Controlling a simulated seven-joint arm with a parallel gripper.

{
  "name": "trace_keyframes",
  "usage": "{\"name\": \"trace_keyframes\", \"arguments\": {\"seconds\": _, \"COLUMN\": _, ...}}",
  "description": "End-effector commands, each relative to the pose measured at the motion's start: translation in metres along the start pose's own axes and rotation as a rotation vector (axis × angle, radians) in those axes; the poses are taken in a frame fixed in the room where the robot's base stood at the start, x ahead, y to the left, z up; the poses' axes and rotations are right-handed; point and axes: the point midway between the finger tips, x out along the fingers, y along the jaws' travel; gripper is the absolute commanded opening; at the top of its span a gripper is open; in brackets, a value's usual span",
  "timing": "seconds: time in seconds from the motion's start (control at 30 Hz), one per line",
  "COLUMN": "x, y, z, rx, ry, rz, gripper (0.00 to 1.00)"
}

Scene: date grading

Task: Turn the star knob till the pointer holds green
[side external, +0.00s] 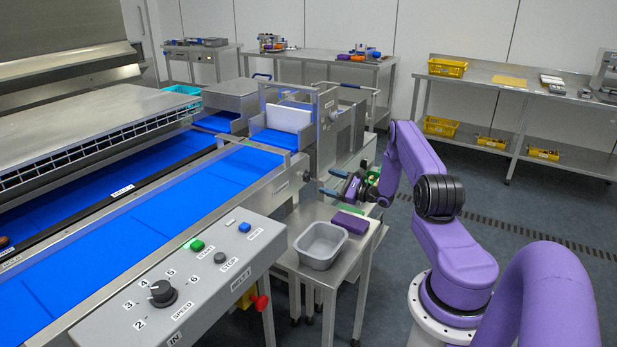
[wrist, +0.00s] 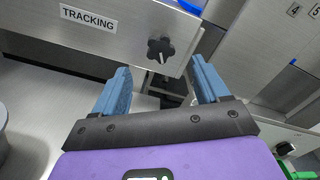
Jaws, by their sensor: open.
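The black star knob (wrist: 160,51) sits on a steel side plate, beside a label reading TRACKING (wrist: 88,17), in the wrist view. A pale line shows on the knob. In the side external view a small dark shape (side external: 306,176) on the belt frame looks like the same knob. My gripper (wrist: 160,68) is open, its two blue fingers apart on either side of the knob in the picture, with nothing between them clearly touched. It also shows in the side external view (side external: 332,182), close to the belt frame. I cannot make out a pointer scale with a green zone.
A grey tub (side external: 321,264) and a purple block (side external: 350,222) stand on a small steel table below my gripper. A control panel (side external: 205,290) with a speed dial, buttons and a red knob is in the foreground. Blue belts (side external: 150,225) run along the left.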

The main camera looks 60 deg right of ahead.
Motion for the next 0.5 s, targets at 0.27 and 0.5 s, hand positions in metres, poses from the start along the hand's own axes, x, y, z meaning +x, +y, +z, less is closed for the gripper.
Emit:
{"name": "trace_keyframes", "arguments": {"seconds": 0.27, "x": 0.054, "y": 0.001, "z": 0.001, "rx": -0.002, "ry": -0.004, "rz": 0.002, "gripper": 0.74}}
{"name": "trace_keyframes", "arguments": {"seconds": 0.5, "x": 0.084, "y": 0.001, "z": 0.0, "rx": -0.001, "ry": -0.002, "rz": 0.002, "gripper": 0.74}}
